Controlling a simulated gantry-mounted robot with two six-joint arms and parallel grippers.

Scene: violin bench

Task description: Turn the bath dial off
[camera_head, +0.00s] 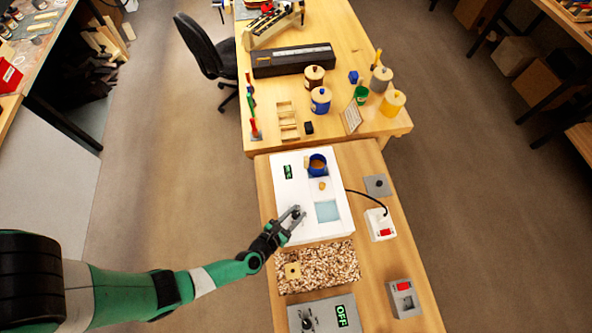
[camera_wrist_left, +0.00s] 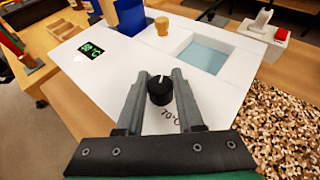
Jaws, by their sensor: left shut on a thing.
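The white bath unit (camera_head: 281,197) stands on the wooden bench, with a green-lit display (camera_head: 288,172), a blue pot and a pale blue water window (camera_head: 327,211) in its top. Its black dial (camera_wrist_left: 160,90) shows in the left wrist view, with a white pointer line and a "70°C" mark beside it. My left gripper (camera_head: 294,213) is at the dial, its two fingers on either side of the knob and shut on it. In the left wrist view the fingers (camera_wrist_left: 159,92) flank the knob. My right gripper is in neither view.
A tray of wood chips (camera_head: 318,268) lies just in front of the bath. A grey unit with an "OFF" display (camera_head: 341,315) is nearer. A white socket with a red switch (camera_head: 381,225) stands at the right, joined by a black cable. Pots (camera_head: 320,100) stand on the far bench.

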